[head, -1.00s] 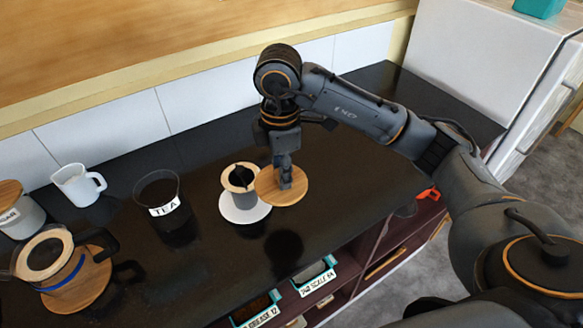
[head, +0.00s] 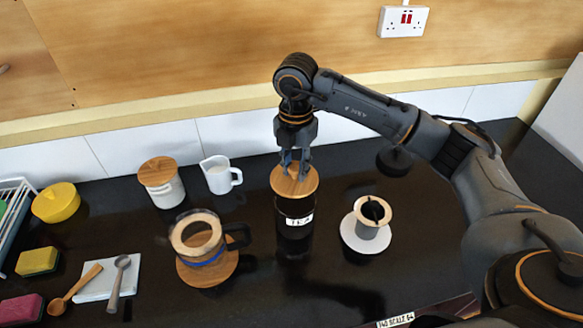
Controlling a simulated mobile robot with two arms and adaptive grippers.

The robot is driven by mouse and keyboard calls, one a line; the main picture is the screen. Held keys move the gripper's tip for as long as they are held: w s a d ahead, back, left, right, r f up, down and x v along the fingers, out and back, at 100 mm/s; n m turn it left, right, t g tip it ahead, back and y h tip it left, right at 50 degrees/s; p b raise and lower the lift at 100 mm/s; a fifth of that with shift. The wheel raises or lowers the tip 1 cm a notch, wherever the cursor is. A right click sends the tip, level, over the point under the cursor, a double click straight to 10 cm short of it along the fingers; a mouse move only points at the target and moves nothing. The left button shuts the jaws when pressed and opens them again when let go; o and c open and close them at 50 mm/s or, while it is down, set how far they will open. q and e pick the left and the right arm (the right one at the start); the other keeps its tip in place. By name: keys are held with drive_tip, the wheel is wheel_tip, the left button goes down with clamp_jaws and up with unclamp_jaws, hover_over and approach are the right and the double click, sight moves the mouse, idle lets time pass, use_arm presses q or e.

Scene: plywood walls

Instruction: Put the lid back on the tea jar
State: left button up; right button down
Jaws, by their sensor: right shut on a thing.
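The tea jar (head: 294,222) is a dark glass jar with a white label, standing upright on the black counter in the middle of the head view. The round wooden lid (head: 306,184) is at the jar's mouth and covers the opening from this angle. I cannot tell whether it is fully seated or slightly above the rim. My right gripper (head: 293,174) points down over the lid with its fingers closed on the lid's knob. My left gripper is not in view.
A coffee dripper on a white saucer (head: 350,234) stands right of the jar. A glass carafe on a wooden coaster (head: 222,272) stands at left front. Behind are a white mug (head: 217,180) and a wooden-lidded canister (head: 166,192). Sponges, spoons and a yellow bowl (head: 56,203) lie far left.

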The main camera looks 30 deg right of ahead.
sight(296, 179)
drive_tip(key=shift+s+d+f, duration=0.1)
drive_tip(key=shift+d+f, duration=0.1)
drive_tip(key=shift+f, duration=0.15)
drive_tip(key=shift+f+b, duration=0.35)
drive_tip(key=shift+b, duration=0.1)
wheel_tip(296, 179, down, 3)
drive_tip(key=shift+f+b, duration=0.1)
drive_tip(key=shift+b, duration=0.9)
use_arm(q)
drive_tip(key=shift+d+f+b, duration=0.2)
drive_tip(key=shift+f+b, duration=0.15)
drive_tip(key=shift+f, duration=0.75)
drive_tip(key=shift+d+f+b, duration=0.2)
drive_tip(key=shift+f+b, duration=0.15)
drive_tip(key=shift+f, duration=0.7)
use_arm(e)
drive_tip(key=shift+f, duration=0.9)
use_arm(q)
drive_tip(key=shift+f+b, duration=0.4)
use_arm(e)
drive_tip(key=shift+f, duration=0.15)
drive_tip(key=c, duration=1)
unclamp_jaws()
